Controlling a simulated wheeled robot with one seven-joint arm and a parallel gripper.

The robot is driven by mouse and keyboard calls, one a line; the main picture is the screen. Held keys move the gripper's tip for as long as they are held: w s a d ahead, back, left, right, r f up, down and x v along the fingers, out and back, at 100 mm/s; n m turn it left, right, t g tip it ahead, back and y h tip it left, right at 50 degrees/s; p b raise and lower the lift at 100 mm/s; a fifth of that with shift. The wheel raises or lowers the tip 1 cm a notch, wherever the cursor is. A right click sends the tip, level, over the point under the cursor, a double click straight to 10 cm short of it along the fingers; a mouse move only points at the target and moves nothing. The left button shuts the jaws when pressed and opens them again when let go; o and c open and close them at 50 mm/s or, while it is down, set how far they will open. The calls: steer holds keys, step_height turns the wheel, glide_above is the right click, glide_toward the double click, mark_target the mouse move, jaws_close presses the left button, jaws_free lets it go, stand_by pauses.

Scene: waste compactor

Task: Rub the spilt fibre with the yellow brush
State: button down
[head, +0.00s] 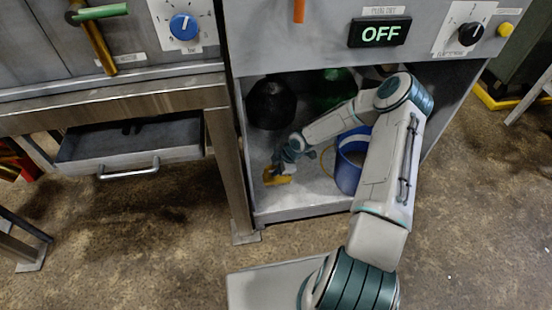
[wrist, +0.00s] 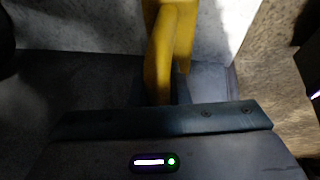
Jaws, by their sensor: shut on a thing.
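My gripper (head: 285,165) is inside the low open compartment of the grey cabinet and is shut on the yellow brush (head: 277,178). The brush is at the left front of the compartment, close to its floor; I cannot tell if its bristles touch. In the wrist view the brush's yellow handle (wrist: 162,50) rises from between the jaws. The compartment floor (head: 305,195) looks pale, whitish and mottled around the brush, which may be the spilt fibre; I cannot make out its edge.
A blue bucket (head: 350,165) stands right of my gripper, partly behind my arm. A black rounded vessel (head: 270,103) and a green one (head: 333,90) are behind. An open drawer (head: 130,145) juts out at the left. The panel display (head: 380,33) reads OFF.

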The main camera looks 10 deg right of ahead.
steer(key=shift+r+p, duration=1.5)
steer(key=shift+r, duration=0.85)
